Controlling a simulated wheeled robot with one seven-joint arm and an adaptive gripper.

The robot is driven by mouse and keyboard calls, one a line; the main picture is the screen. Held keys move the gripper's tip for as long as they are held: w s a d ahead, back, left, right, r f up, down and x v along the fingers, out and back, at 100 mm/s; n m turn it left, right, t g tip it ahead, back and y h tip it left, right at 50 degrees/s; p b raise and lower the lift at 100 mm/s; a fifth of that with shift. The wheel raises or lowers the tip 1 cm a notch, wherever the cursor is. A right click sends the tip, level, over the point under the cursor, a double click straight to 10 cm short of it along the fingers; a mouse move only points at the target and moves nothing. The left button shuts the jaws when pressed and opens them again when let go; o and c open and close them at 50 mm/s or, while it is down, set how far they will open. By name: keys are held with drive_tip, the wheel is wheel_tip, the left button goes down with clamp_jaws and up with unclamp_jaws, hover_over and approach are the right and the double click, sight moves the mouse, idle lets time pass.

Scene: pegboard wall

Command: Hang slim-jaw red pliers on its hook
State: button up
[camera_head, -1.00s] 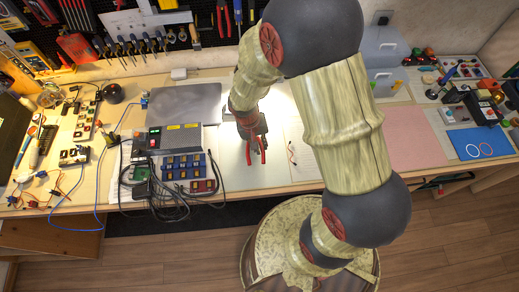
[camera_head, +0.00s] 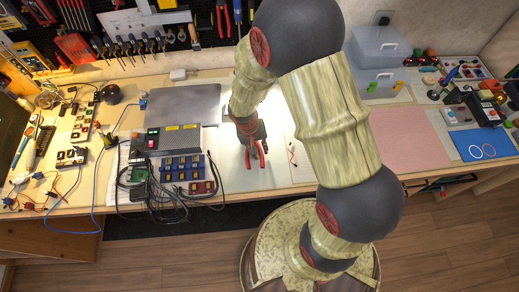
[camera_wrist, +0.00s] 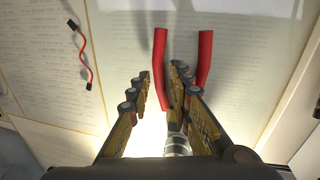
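The slim-jaw red pliers (camera_head: 262,154) are over the pale sheet on the bench, red handles toward the front edge. In the wrist view, the red handles (camera_wrist: 160,60) spread away from my gripper; the silver joint and jaws are mostly hidden beneath it. My gripper (camera_head: 249,142) is low over the pliers. In the wrist view, my gripper (camera_wrist: 160,78) has one finger outside the left handle and one between the handles. A small gap shows beside the left finger, and the gripper looks open. Whether the pliers touch the sheet cannot be told. Which hook is theirs cannot be told.
A black pegboard (camera_head: 205,25) with hanging tools runs along the back. Left are a grey panel (camera_head: 185,103) and a circuit box with cables (camera_head: 180,168). A short red-black lead (camera_wrist: 80,50) lies beside the pliers. Right is a clear pink mat (camera_head: 408,138).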

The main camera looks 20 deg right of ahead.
drive_tip(key=shift+o, duration=0.8)
drive_tip(key=shift+r, duration=0.15)
drive_tip(key=s+a+r+n+t+y+p, duration=0.1)
drive_tip(key=s+r+t+p, duration=0.1)
drive_tip(key=r, duration=1.3)
drive_tip(key=s+r+t+p, duration=0.1)
drive_tip(key=r+p, duration=0.1)
drive_tip(key=r, duration=1.2)
drive_tip(key=s+r+n+t+y, duration=0.1)
drive_tip(key=s+r+t, duration=0.2)
drive_tip(key=s+r, duration=0.6)
drive_tip(key=shift+s+a+r+n, duration=0.2)
drive_tip(key=shift+s+r+n, duration=0.2)
drive_tip(key=shift+r, duration=0.45)
drive_tip(key=shift+o, duration=0.2)
drive_tip(key=shift+w, duration=0.1)
